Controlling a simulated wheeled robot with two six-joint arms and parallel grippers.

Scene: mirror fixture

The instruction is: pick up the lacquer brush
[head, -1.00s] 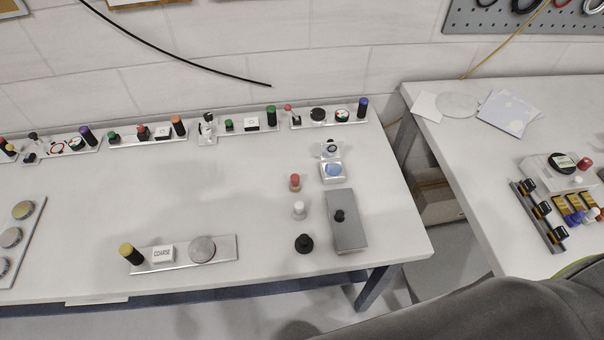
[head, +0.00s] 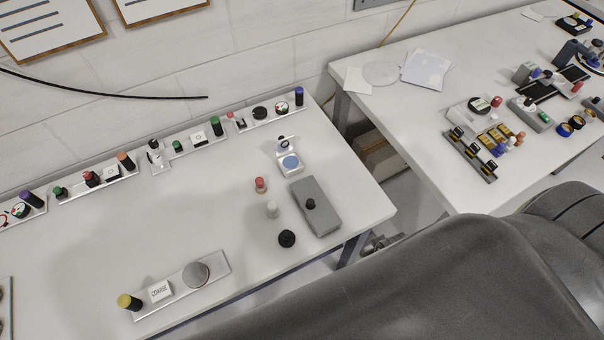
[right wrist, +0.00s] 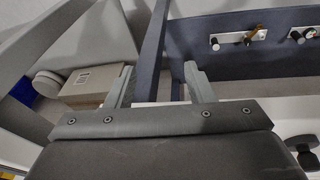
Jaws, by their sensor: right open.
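I cannot make out a lacquer brush for certain in either view. Small capped pieces stand on the near white table: a red-topped one (head: 260,185), a white one (head: 272,209) and a black one (head: 286,238). A grey block (head: 316,206) with a black knob lies beside them. My right gripper (right wrist: 162,78) shows in the right wrist view, its two fingers apart with nothing held between them. Behind the fingers are dark blue table framing and a cardboard box. My left gripper is in neither view.
A silver tray (head: 219,268) lies at the near table's front. Strips of small items line its back edge. A second white table (head: 425,115) stands to the right across a gap, carrying bottles and papers. A cardboard box (right wrist: 88,86) is below. My grey arm covers the lower right.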

